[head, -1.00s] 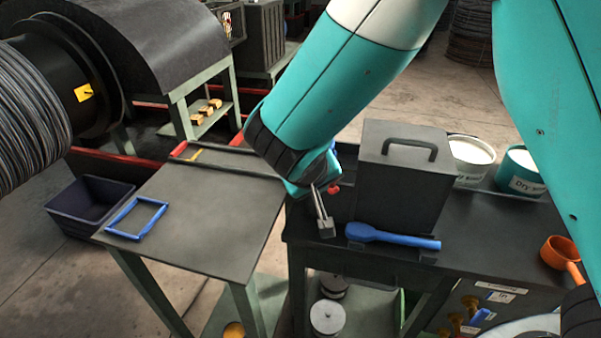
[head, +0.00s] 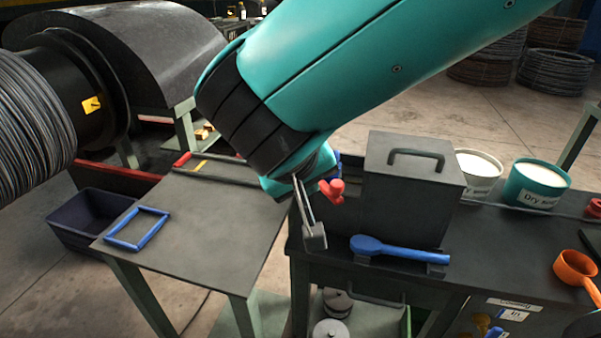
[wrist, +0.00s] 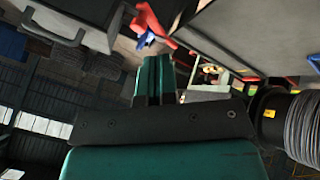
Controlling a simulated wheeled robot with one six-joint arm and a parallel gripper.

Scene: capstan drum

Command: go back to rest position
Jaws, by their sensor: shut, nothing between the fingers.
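My gripper (head: 314,238) hangs below my teal arm in the head view, over the gap between the left table and the bench. Its narrow fingers are together and hold nothing. They also show side by side in the wrist view (wrist: 153,80). The blue scoop (head: 398,250) lies on the bench just right of the gripper, apart from it. A red-handled part (head: 332,190) shows behind the gripper, partly hidden; a red and blue part also shows beyond the fingers in the wrist view (wrist: 150,22).
A dark lidded box (head: 408,205) stands on the bench, near my gripper. White and teal buckets (head: 535,188) and an orange ladle (head: 575,268) are to the right. A blue frame (head: 137,228) lies on the left table (head: 215,225). The capstan drum (head: 75,95) is at far left.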

